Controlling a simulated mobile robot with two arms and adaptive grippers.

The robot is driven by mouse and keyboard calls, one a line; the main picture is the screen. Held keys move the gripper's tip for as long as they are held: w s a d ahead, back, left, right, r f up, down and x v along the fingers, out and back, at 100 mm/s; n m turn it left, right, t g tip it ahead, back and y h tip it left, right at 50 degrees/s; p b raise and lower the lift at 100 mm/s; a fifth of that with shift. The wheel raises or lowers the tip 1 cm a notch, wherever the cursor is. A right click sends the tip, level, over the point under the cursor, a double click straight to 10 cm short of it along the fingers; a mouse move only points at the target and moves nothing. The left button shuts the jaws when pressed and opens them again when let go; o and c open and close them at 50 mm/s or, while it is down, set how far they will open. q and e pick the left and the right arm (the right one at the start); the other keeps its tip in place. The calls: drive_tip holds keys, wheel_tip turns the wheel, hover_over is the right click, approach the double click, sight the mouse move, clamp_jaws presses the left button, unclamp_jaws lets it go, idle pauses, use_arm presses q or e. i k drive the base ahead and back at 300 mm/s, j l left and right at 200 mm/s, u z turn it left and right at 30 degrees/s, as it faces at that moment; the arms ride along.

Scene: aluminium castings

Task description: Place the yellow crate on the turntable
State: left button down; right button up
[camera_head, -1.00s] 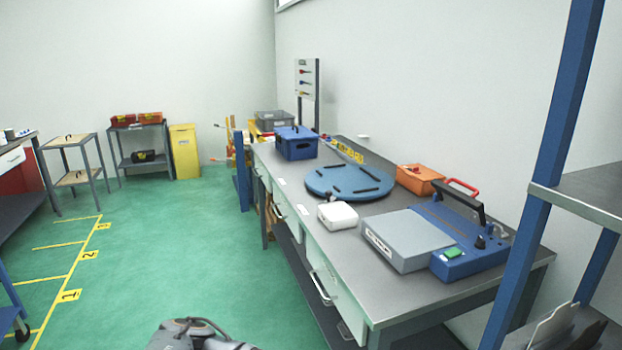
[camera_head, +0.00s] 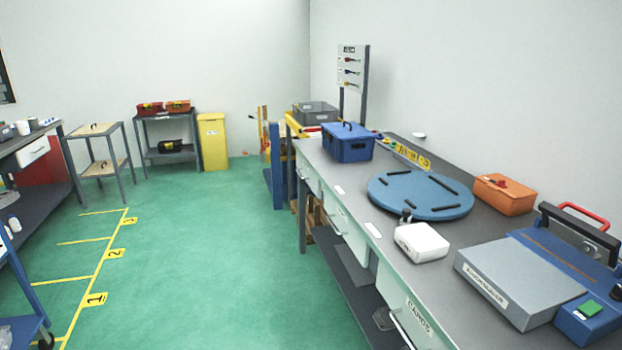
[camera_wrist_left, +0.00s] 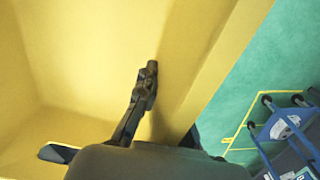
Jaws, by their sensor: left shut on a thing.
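The yellow crate (camera_wrist_left: 90,60) fills much of the left wrist view, seen close from above with its inner walls showing. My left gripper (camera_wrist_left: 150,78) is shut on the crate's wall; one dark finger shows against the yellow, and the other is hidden. The crate is not in the head view, nor is either gripper. The turntable (camera_head: 420,193) is a round blue disc with dark slots, lying on the grey workbench (camera_head: 355,193). Its top is empty.
A white box (camera_head: 421,242) stands just in front of the turntable. An orange box (camera_head: 504,194) is to its right, and a blue lidded box (camera_head: 348,142) is farther back. A grey-and-blue machine (camera_head: 520,275) occupies the near bench. Green floor left of the bench is clear.

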sight(420, 189)
drive_tip(key=i+j+u, duration=0.2)
drive_tip(key=u, duration=0.2)
drive_tip(key=i+j+u, duration=0.1)
drive_tip(key=i+u, duration=0.35)
drive_tip(key=i+z, duration=0.3)
drive_tip(key=i+j+z, duration=0.3)
drive_tip(key=i+z, duration=0.1)
drive_tip(key=z, duration=0.3)
drive_tip(key=i+j+z, duration=0.1)
drive_tip(key=z, duration=0.3)
drive_tip(key=i+j+z, duration=0.1)
drive_tip(key=z, duration=0.3)
drive_tip(key=j+z, duration=0.25)
drive_tip(key=z, duration=0.15)
drive_tip(key=i+j+z, duration=0.1)
drive_tip(key=z, duration=0.3)
drive_tip(key=k+j, duration=0.05)
